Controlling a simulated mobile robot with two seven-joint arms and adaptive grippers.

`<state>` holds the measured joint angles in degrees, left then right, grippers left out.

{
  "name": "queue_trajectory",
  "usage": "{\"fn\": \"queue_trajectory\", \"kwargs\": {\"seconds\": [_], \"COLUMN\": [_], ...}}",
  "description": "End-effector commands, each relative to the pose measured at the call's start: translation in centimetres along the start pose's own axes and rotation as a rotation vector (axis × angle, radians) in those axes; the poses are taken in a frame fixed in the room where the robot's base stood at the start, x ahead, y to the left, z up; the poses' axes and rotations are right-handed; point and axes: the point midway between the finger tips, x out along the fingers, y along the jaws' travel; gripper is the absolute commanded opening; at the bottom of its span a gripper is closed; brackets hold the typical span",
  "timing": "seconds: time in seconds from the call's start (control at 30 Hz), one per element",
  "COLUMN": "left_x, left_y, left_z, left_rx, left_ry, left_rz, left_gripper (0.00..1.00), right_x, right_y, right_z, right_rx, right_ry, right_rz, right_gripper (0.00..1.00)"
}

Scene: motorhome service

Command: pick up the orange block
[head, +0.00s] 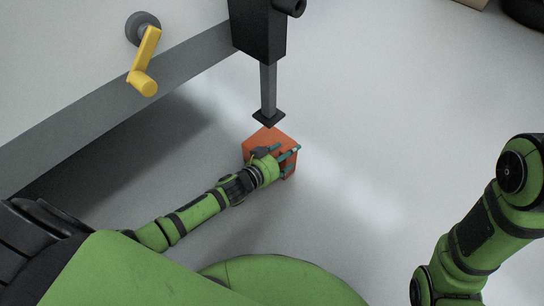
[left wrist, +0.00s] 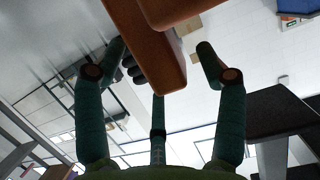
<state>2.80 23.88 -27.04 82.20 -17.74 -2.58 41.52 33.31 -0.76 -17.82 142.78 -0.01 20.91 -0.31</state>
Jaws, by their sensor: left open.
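The orange block (head: 259,141) sits on the pale floor just below the foot of a grey jack leg in the head view. My left gripper (head: 284,160) is at the block's near side and covers part of it. In the left wrist view the block (left wrist: 150,55) comes down from the top edge between the spread fingers of my left gripper (left wrist: 160,60). The fingers are open, with one on each side of the block and a third below. I cannot tell whether any finger touches it. My right gripper is out of view.
The jack leg (head: 268,90) with its square foot (head: 268,118) stands right behind the block, close above it. A yellow crank handle (head: 146,62) sticks out from the motorhome's side (head: 70,50) at upper left.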

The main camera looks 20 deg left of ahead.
Motion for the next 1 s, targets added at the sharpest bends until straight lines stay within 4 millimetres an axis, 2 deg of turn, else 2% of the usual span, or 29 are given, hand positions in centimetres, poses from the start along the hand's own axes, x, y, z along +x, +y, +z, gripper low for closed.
{"fn": "queue_trajectory", "kwargs": {"seconds": [0.03,0.13,0.4,0.43,0.6,1.0], "left_x": [1.0,1.9,2.1,2.1,2.1,2.1], "left_y": [0.0,0.0,0.0,0.1,0.1,0.1], "left_z": [0.5,0.3,0.0,0.0,0.0,-0.4], "left_rx": [0.001,0.001,-0.002,-0.002,-0.002,0.0], "left_ry": [0.002,0.001,-0.001,-0.001,-0.001,0.004], "left_rz": [0.001,0.0,0.001,0.001,0.001,0.002], "left_gripper": [0.71,0.71,0.71,0.67,0.0,0.0], "right_x": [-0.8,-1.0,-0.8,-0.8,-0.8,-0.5], "right_y": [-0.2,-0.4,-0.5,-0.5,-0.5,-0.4], "right_z": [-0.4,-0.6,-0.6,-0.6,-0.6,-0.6], "right_rx": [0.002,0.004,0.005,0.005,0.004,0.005], "right_ry": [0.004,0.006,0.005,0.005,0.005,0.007], "right_rz": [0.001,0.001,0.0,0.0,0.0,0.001], "right_gripper": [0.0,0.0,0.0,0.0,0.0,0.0]}}
